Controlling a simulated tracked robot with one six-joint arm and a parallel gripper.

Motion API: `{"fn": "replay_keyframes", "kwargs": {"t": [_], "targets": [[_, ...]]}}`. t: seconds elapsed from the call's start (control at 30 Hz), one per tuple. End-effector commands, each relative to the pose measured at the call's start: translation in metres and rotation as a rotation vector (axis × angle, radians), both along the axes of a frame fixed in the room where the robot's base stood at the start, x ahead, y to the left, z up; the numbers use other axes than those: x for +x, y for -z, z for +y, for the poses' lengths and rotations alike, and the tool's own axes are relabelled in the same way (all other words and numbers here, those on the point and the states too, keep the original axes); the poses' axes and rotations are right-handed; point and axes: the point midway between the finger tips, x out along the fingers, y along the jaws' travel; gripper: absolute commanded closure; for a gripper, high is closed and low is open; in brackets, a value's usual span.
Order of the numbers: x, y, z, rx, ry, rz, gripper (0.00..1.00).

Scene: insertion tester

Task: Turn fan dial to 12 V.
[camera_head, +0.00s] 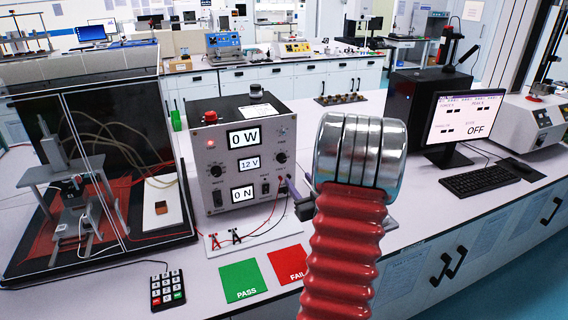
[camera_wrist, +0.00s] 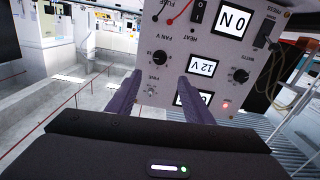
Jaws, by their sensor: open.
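The white panel box (camera_head: 243,125) stands on the bench. Its fan dial (camera_head: 281,157) is a small black knob on the right of its front face, and the middle display (camera_head: 249,164) reads 12 V. In the wrist view the panel appears upside down, with the fan dial (camera_wrist: 160,58) beside the label FAN V. My gripper (camera_wrist: 158,82) is open and empty. Its two purple fingers point at the panel, and the dial shows just beyond and between the tips, apparently untouched. In the head view my arm hides most of the gripper; a purple finger shows below the dial.
A second knob (camera_head: 216,170), for watts, sits left on the panel. Red and black clips (camera_head: 225,239) and leads lie in front. Green PASS (camera_head: 243,280) and red FAIL (camera_head: 288,264) mats lie nearby. A clear-walled rig (camera_head: 90,190) stands left, a monitor (camera_head: 465,117) right.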

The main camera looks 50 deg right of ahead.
Motion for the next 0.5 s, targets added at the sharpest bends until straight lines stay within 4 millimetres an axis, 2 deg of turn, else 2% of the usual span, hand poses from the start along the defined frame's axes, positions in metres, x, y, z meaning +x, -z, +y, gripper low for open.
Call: {"fn": "replay_keyframes", "kwargs": {"t": [0.3, 0.5], "targets": [[0.002, 0.000, -0.001, 0.002, 0.000, -0.001, 0.53], [0.015, 0.000, -0.009, 0.003, 0.000, -0.001, 0.53]]}}
